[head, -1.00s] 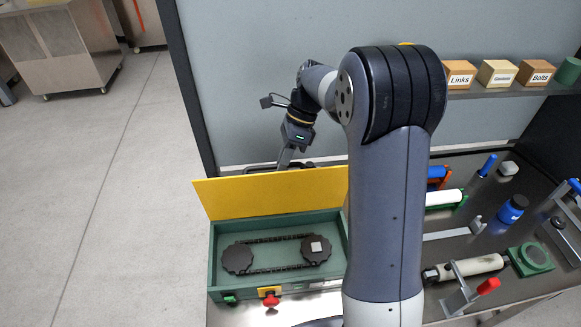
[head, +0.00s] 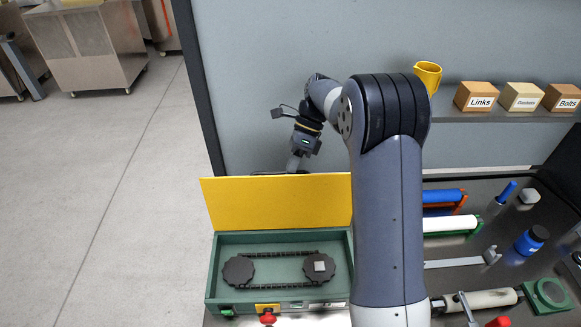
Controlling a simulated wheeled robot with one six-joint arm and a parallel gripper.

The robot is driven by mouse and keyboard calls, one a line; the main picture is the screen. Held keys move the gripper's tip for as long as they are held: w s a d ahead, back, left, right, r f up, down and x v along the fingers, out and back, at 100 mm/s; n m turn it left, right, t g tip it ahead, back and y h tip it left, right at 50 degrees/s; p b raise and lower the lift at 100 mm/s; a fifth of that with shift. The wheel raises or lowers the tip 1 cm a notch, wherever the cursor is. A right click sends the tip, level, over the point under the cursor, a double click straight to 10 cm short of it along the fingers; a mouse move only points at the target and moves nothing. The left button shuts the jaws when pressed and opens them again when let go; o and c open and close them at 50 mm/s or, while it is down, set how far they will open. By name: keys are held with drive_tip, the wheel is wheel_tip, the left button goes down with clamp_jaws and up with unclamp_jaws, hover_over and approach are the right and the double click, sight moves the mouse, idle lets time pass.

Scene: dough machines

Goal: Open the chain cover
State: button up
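The yellow chain cover (head: 278,202) stands upright along the back edge of the green chain box (head: 215,268). The box is open on top, and two dark sprockets with a chain (head: 282,254) around them show inside. A red knob (head: 267,318) and a green button (head: 227,312) are on its front. My gripper (head: 293,165) points down behind the raised cover.
Blue (head: 444,196) and white (head: 451,224) rollers, a blue bottle (head: 531,240) and a roller with a green end piece (head: 546,295) lie right of my arm. A shelf behind holds labelled boxes (head: 476,96) and a yellow cup (head: 428,75). Open floor lies left.

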drive_tip(key=o, duration=0.4)
drive_tip(key=shift+w+r, duration=0.1)
drive_tip(key=shift+r, duration=0.05)
drive_tip(key=shift+c, duration=0.2)
drive_tip(key=shift+w+r, duration=0.1)
drive_tip(key=v, duration=1)
drive_tip(key=shift+r, duration=0.2)
drive_tip(key=shift+f, duration=0.1)
drive_tip(key=x, duration=1)
drive_tip(key=shift+a+f, duration=0.1)
drive_tip(key=shift+f, duration=0.05)
